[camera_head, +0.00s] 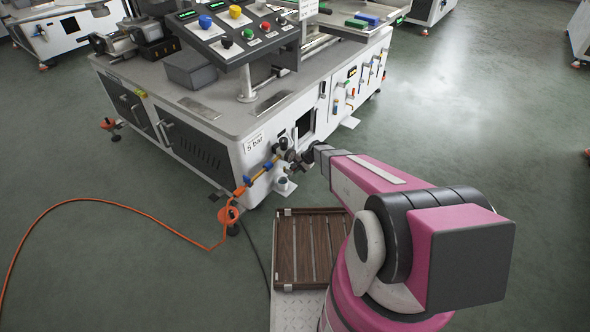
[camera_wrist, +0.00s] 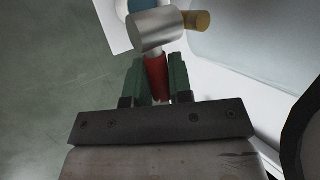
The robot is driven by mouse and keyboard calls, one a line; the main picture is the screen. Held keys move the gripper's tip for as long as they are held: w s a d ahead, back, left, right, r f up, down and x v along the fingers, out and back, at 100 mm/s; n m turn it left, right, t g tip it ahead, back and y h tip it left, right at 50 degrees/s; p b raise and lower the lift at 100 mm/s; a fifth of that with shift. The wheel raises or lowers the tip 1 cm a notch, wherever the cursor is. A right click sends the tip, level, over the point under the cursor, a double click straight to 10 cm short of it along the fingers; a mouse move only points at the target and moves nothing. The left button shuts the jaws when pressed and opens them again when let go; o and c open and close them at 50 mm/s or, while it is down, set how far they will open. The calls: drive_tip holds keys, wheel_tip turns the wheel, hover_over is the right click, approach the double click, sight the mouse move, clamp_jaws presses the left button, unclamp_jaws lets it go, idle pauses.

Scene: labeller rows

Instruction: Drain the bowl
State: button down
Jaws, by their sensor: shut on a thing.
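In the wrist view my gripper (camera_wrist: 159,72) has its two green fingers on either side of a red tapered handle (camera_wrist: 156,82) and is shut on it. The handle joins a silver metal cylinder (camera_wrist: 156,30) with a brass fitting (camera_wrist: 196,20) on its right. In the head view my gripper (camera_head: 299,163) is at the air fittings on the machine's near corner, beside a dark round fitting (camera_head: 281,146). A small white cup (camera_head: 285,186) is below. I cannot make out the bowl itself; my gripper and the fittings crowd that spot.
The white machine (camera_head: 226,150) stands close by, with a "5 bar" label (camera_head: 254,142) and a button panel (camera_head: 235,32) above. A slatted wooden platform (camera_head: 312,247) lies below my arm. Floor at right is clear.

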idle(0.3)
drive_tip(key=c, duration=1)
unclamp_jaws()
drive_tip(key=shift+c, duration=0.2)
drive_tip(key=shift+r, duration=0.1)
drive_tip(key=v, duration=1)
drive_tip(key=shift+d+r, duration=0.25)
drive_tip(key=shift+s, duration=0.1)
drive_tip(key=s+d+r+n+h, duration=0.3)
drive_tip(key=s+d+r, duration=0.2)
drive_tip(key=s+r, duration=0.5)
drive_tip(key=s+d+r+n+g+h, duration=0.1)
drive_tip(key=s+d+r+n+h, duration=0.2)
drive_tip(key=s+r, duration=0.6)
drive_tip(key=shift+s+d+r+n+h, duration=0.35)
drive_tip(key=shift+d+r+h, duration=0.35)
drive_tip(key=shift+d, duration=0.5)
